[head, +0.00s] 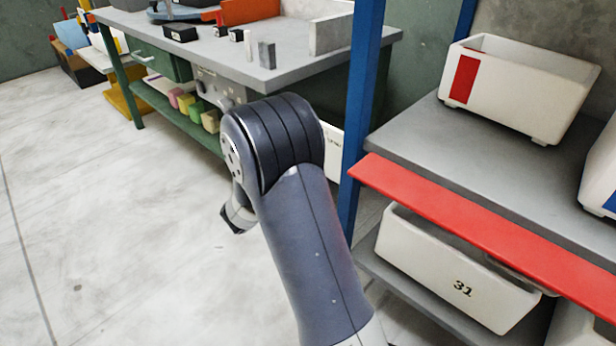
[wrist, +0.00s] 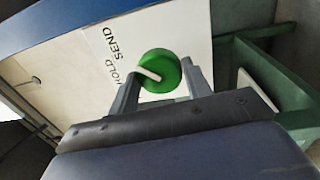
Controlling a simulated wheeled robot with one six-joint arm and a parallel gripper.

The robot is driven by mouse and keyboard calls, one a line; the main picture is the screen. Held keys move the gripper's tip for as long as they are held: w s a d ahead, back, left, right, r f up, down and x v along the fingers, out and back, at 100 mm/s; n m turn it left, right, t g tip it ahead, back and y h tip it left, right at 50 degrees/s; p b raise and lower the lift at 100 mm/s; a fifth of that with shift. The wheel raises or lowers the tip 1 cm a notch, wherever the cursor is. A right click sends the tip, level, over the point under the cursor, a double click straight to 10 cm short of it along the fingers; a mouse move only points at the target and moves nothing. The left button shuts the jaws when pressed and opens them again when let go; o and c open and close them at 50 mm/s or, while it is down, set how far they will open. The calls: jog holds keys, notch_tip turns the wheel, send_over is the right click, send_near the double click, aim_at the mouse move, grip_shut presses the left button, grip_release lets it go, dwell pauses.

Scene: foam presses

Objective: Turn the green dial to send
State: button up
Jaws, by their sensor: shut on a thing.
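The green dial (wrist: 162,72) is round, with a white pointer bar on its face. It sits on a white panel (wrist: 75,80) printed with the words HOLD and SEND. The bar's outer end lies near the word HOLD, left of the dial. My gripper (wrist: 160,70) has one finger on each side of the dial and is shut on it. In the head view, my arm covers the dial and my gripper; only a lettered white strip (head: 334,150) shows beside the arm.
A grey workbench (head: 290,80) with small items stands behind my arm. A blue post (head: 360,110) and a shelf with a red front rail (head: 480,215) are close on the right. White bins (head: 520,90) stand on the shelf. The floor at left is clear.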

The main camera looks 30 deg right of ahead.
jog(key=shift+f+m+b, duration=0.15)
jog(key=shift+m+b, duration=0.55)
jog(key=shift+b, duration=0.1)
jog(key=o, duration=1)
jog(key=p+v, duration=0.2)
jog(key=v, duration=0.8)
jog(key=shift+a, duration=0.4)
jog(key=shift+d, duration=0.15)
